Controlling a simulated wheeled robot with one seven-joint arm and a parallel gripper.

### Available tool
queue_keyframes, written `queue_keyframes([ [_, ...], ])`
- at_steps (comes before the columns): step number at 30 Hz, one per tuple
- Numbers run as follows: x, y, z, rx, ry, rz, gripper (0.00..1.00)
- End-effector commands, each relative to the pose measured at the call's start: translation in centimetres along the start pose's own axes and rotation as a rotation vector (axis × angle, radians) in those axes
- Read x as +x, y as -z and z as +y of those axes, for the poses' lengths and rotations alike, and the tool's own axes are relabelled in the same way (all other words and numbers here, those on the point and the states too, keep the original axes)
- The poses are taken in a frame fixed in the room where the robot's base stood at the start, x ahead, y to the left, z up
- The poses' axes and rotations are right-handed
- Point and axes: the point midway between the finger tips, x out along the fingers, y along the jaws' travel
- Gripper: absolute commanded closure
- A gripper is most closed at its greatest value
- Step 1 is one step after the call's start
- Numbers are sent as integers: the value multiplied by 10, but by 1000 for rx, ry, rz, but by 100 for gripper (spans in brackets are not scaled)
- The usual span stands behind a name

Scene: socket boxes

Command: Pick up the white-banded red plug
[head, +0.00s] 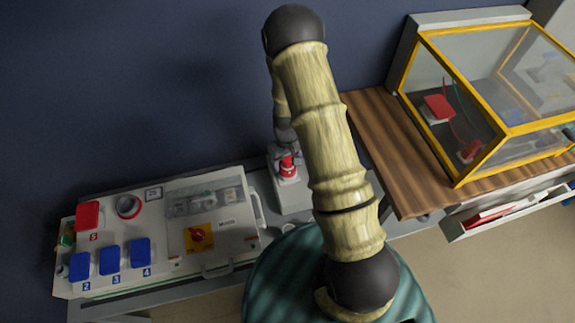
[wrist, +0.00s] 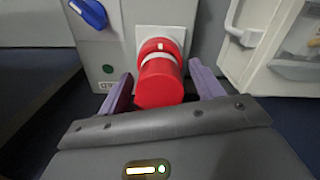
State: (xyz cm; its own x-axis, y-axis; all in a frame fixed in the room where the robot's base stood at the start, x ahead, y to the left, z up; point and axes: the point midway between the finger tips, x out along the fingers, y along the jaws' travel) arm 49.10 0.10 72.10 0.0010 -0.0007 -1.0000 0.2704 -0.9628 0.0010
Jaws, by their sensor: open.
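The white-banded red plug (wrist: 160,80) stands out from a white socket plate on a grey box in the wrist view. Its red body points toward my camera, and a white band shows near the socket end. In the head view the plug (head: 287,167) is small, left of my arm, on the grey box. My gripper (wrist: 163,88) is open, with one purple finger on each side of the plug. The fingers look apart from the plug; their depth along it is hard to tell. In the head view my gripper (head: 284,150) is close at the plug and partly hidden.
A blue switch handle (wrist: 89,13) is on the grey box, upper left in the wrist view. A white socket panel (head: 155,230) with blue and red covers stands left. A yellow-framed clear case (head: 455,165) stands on a wooden top (head: 385,150) at right.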

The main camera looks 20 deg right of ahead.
Motion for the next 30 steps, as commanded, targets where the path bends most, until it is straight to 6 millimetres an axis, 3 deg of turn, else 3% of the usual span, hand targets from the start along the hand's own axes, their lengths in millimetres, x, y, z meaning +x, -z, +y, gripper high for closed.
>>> queue_keyframes([
  [8,0,0,0,0,0,0,36],
  [15,0,0,0,0,0,0,83],
  [16,0,0,0,0,0,0,85],
  [25,-4,0,0,0,0,1,85],
  [30,-21,1,0,-2,-2,4,85],
])
